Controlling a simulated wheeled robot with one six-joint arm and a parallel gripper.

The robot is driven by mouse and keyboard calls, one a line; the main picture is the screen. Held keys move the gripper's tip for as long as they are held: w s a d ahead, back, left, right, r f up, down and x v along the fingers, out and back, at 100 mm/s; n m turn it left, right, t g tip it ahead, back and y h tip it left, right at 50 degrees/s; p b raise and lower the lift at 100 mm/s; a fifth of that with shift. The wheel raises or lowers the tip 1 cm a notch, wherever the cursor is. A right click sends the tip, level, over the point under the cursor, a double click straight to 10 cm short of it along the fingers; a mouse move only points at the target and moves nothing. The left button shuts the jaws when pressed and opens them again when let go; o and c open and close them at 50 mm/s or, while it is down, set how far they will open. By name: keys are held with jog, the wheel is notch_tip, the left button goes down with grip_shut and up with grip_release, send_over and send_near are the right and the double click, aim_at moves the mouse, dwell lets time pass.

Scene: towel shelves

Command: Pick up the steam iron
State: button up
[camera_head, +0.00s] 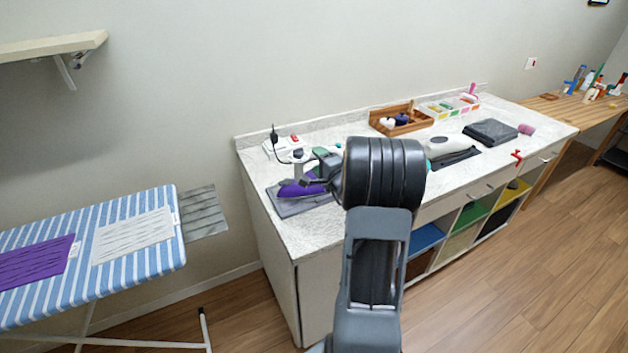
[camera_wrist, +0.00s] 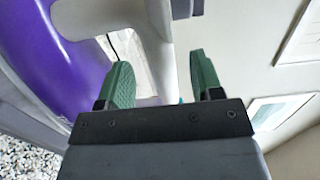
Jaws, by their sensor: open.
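The steam iron (camera_head: 292,188) is purple and white and rests on a grey mat (camera_head: 308,207) at the left end of the counter. It also fills the left of the wrist view (camera_wrist: 80,48), very close. My gripper (camera_head: 316,166) is at the iron's upper right side in the head view, partly hidden behind my arm. In the wrist view its two green-padded fingers (camera_wrist: 158,82) are apart, with a light part of the iron between or just beyond them. I cannot tell if they touch it.
The counter (camera_head: 318,237) holds a wooden tray (camera_head: 412,127), a white divided box (camera_head: 470,105) and dark folded cloth (camera_head: 490,132) to the right. A striped ironing board (camera_head: 110,273) stands at left. A wall shelf (camera_head: 50,46) hangs upper left.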

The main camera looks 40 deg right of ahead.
aim_at(311, 172)
jog(key=shift+w+d+p, duration=0.2)
jog(key=shift+w+p, duration=0.75)
jog(key=shift+w, duration=1.5)
grip_shut()
jog(key=shift+r, duration=0.15)
